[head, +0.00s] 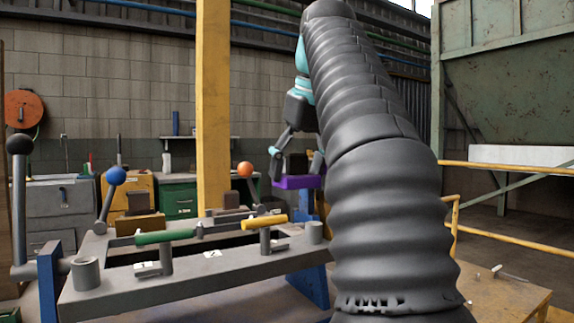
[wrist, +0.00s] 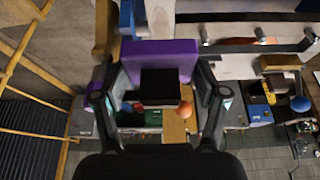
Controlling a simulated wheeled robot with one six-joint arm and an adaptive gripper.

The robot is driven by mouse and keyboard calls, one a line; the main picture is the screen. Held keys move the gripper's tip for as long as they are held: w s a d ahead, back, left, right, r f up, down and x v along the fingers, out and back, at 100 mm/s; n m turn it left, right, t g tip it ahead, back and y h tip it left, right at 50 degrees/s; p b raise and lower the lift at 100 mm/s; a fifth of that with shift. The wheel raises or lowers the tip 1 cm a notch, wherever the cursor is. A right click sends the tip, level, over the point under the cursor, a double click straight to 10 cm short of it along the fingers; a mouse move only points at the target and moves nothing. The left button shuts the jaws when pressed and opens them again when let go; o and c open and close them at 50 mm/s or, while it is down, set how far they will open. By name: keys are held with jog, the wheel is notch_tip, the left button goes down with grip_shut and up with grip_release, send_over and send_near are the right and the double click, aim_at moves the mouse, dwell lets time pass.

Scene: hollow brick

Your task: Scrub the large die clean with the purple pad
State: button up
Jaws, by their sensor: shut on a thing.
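My gripper (head: 298,166) is shut on the dark block-shaped grip of the purple pad (head: 297,182). The pad is held in the air, at or above the right rear of the grey lever frame. In the wrist view, the purple pad (wrist: 185,52) lies beyond the dark grip (wrist: 160,86), which sits between my fingers. I cannot pick out the large die with certainty in either view. My arm covers much of the right centre of the head view.
The grey frame (head: 200,278) carries a green handle (head: 165,237), a yellow handle (head: 264,222) and levers with blue (head: 116,176) and orange (head: 245,169) balls. A yellow post (head: 213,100) stands behind. A wooden surface (head: 505,297) and yellow rails (head: 515,239) are at right.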

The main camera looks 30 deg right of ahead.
send_over(292, 229)
jog(key=s, duration=0.2)
jog(key=shift+w+f, duration=0.1)
jog(key=shift+f, duration=2.75)
jog(key=shift+f+b, duration=0.8)
jog(key=shift+f, duration=0.25)
jog(key=shift+w, duration=0.1)
